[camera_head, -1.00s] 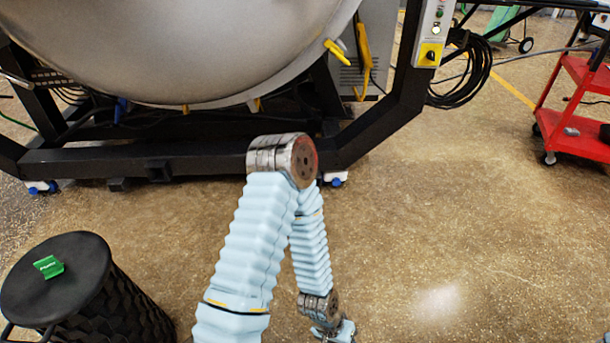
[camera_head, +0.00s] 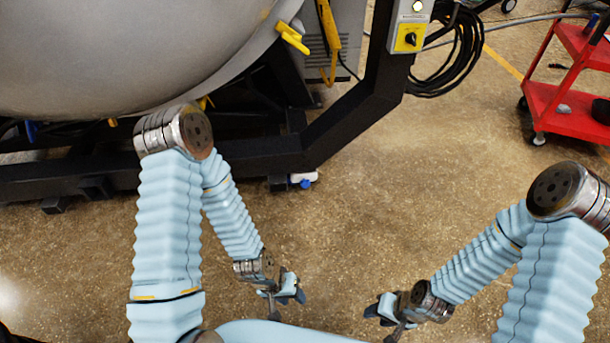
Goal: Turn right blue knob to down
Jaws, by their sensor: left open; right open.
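A small blue knob-like part (camera_head: 305,184) shows by a white foot at the right lower end of the black furnace frame; its exact setting is too small to tell. Another blue part (camera_head: 31,130) hangs below the furnace drum at the far left. I cannot tell which of them is the right blue knob. My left gripper (camera_head: 290,291) is low at the centre, open, over the floor and apart from the frame. My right gripper (camera_head: 381,309) is to its right, open and empty, also away from the blue parts.
The grey furnace drum (camera_head: 130,45) and black frame (camera_head: 345,128) fill the upper left. Yellow handles (camera_head: 293,38) stick out at its edge. A yellow switch box (camera_head: 410,38) and coiled black cable hang at the upper right. A red cart (camera_head: 560,112) stands far right. Open floor lies between.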

